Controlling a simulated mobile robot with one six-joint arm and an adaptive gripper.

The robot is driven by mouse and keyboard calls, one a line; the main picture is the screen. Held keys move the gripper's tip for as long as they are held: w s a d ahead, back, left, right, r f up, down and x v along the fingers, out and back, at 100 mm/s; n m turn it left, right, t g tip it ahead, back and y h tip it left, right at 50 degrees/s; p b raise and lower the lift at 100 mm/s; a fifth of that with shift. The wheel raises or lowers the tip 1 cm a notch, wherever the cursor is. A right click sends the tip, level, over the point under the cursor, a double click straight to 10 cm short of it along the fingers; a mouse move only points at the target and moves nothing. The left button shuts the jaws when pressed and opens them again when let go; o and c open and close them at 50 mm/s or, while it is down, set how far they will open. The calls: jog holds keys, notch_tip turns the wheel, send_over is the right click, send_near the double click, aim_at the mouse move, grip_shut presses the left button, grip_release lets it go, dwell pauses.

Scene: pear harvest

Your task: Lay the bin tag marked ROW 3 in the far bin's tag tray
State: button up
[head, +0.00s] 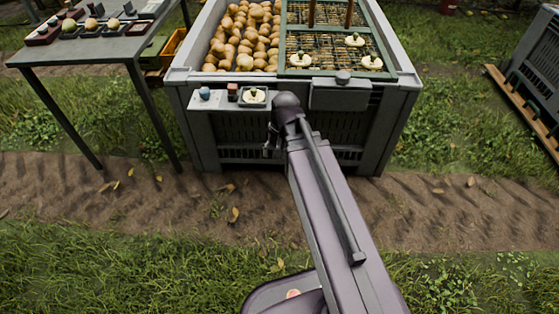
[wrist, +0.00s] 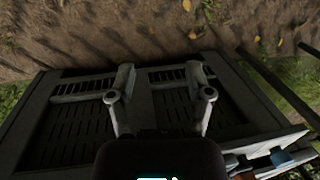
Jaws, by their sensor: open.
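My gripper (head: 271,143) hangs in front of the near wall of the pear bin (head: 290,125). In the wrist view my gripper (wrist: 162,105) has its fingers spread with nothing between them; slatted bin wall shows behind. No lettering is readable, so I cannot tell which piece is the ROW 3 tag. A dark grey tray-like box (head: 340,96) hangs on the bin's front rim, right of my wrist. A second grey bin (head: 535,75) stands at the right edge; no tag tray shows on it.
A pale ledge (head: 222,104) on the bin's front left carries a blue-topped piece (head: 205,93), a brown block (head: 232,92) and a white knobbed disc (head: 254,96). A green grid frame (head: 290,72) covers the bin's right half. A grey table (head: 90,50) with small items stands left.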

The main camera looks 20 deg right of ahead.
jog(key=s+n, duration=0.1)
jog(key=s+n+h, duration=0.2)
jog(key=shift+s+d+f, duration=0.15)
jog(key=shift+s+d, duration=0.1)
jog(key=shift+s, duration=0.1)
notch_tip(320, 180, up, 37)
jog(key=p, duration=3.7)
jog(key=shift+r, duration=0.2)
